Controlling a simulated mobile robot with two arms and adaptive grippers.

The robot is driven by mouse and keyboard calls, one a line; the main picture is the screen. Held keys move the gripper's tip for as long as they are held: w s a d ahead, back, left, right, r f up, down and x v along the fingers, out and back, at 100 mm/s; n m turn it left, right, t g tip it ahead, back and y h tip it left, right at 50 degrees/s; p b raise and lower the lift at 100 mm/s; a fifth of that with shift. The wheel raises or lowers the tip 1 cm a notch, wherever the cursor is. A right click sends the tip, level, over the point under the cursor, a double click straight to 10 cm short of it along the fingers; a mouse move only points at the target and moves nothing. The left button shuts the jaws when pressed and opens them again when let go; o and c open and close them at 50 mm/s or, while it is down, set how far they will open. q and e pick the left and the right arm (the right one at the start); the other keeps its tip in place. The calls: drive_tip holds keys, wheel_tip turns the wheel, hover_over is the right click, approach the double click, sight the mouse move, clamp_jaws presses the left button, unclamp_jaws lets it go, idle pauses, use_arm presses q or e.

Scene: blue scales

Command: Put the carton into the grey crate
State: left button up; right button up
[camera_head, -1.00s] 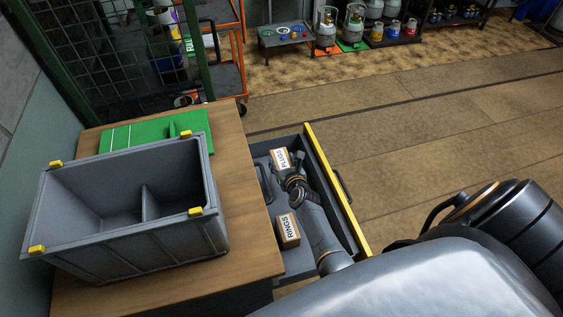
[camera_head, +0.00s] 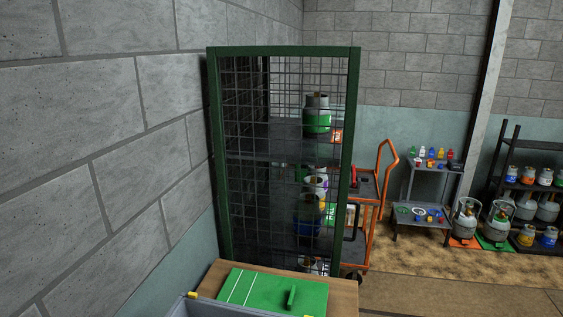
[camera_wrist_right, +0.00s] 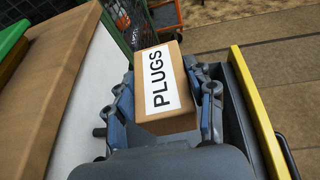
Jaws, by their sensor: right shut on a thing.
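In the right wrist view a brown carton (camera_wrist_right: 163,120) with a white label reading "PLUGS" sits between the fingers of my right gripper (camera_wrist_right: 165,95). The gripper is shut on it. The open drawer with a yellow front edge (camera_wrist_right: 257,110) lies below and to the right. My left gripper is in neither current view.
A green board (camera_head: 262,291) lies on the wooden top (camera_head: 342,300) behind the crate. A green mesh cage (camera_head: 285,160) with gas cylinders stands beyond, with an orange trolley (camera_head: 372,210) beside it. The wooden top also shows left of the carton in the wrist view.

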drive_tip(key=r+n+y, duration=0.1)
drive_tip(key=r, duration=0.2)
drive_tip(key=a+r+n+y, duration=0.1)
drive_tip(key=r, duration=0.2)
drive_tip(key=r+n+y, duration=0.1)
drive_tip(key=r, duration=0.3)
drive_tip(key=shift+s+a, duration=0.35)
drive_tip(key=s+a+r+n+g+y, duration=0.2)
drive_tip(key=s+a+r+n+y, duration=0.3)
drive_tip(key=s+r, duration=0.3)
drive_tip(key=s+a+r+n+g+y, duration=0.3)
drive_tip(key=s+a+r+n+y, duration=0.1)
drive_tip(key=s+a+r, duration=0.3)
drive_tip(key=shift+s+a+r+n+y, duration=0.4)
drive_tip(key=shift+s+r+y, duration=0.25)
drive_tip(key=shift+s, duration=0.3)
